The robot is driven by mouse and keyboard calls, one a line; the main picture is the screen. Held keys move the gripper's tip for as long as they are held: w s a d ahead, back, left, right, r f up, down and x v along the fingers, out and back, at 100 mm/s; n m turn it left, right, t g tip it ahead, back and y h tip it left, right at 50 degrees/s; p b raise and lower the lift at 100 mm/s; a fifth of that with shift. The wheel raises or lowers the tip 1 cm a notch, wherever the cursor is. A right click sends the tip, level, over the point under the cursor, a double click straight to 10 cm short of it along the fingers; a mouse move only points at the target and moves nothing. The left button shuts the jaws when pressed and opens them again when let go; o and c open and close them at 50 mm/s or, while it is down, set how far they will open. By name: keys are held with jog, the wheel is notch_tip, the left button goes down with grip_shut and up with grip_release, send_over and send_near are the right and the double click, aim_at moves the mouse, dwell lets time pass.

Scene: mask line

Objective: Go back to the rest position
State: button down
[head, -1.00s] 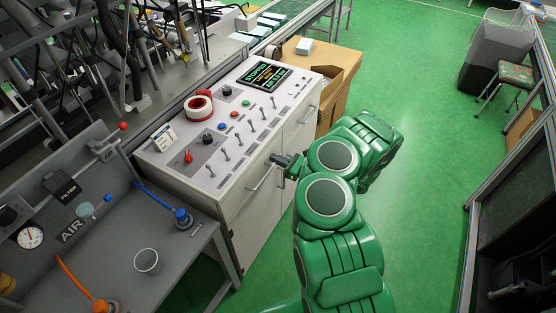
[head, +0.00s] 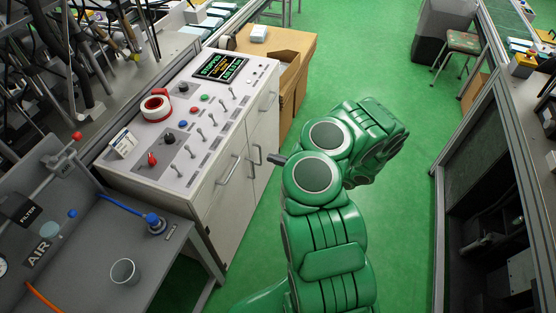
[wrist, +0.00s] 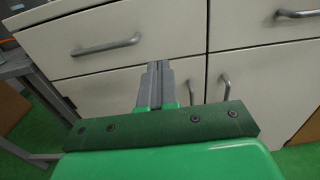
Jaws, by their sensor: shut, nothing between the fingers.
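My green arm shows in the middle of the head view, folded over the green floor. The tip of my gripper (head: 278,160) pokes out to the left of the arm, beside the control cabinet. In the wrist view my gripper (wrist: 158,70) is shut, its two grey fingers together with nothing between them. It points at the white cabinet front (wrist: 185,40), with drawer and door handles around it. I cannot tell the exact gap to the cabinet.
The control cabinet (head: 140,180) carries levers, a screen (head: 220,67) and a roll of red and white tape (head: 156,106). A grey bench with a cup (head: 124,272) stands at lower left. A cardboard box (head: 290,75) is behind. Green floor (head: 400,200) is clear on the right, up to a framed machine.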

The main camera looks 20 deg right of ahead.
jog(key=shift+s+d, duration=0.45)
jog(key=shift+s, duration=0.05)
